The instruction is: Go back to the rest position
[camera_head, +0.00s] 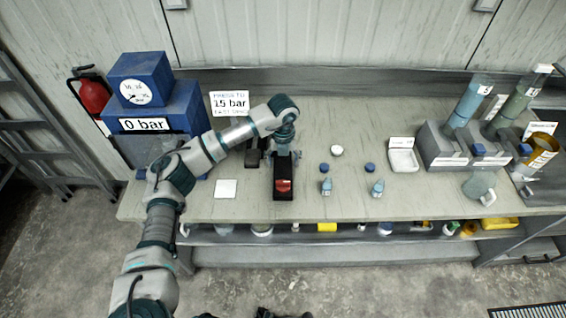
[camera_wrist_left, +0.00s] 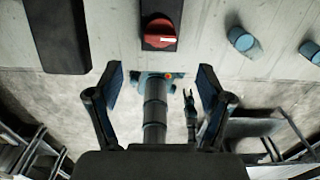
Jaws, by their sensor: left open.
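My left gripper (camera_head: 284,147) is over the bench, at the far end of a black device with a red knob (camera_head: 283,186). In the left wrist view its two fingers (camera_wrist_left: 158,88) are spread wide with nothing between them. The red knob (camera_wrist_left: 159,33) lies beyond the fingertips at the top of that view. My right arm does not show in the head view; a small dark shape (camera_wrist_left: 190,108) in the left wrist view looks like my right gripper, too small to read.
The bench (camera_head: 330,208) holds a blue gauge unit (camera_head: 140,78) at left, small bottles (camera_head: 326,187) and blue caps right of the device, a white tray (camera_head: 403,160), and a grey rack (camera_head: 442,150) with tall cylinders. A lower shelf (camera_head: 330,252) runs below the front edge. Floor in front is largely clear.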

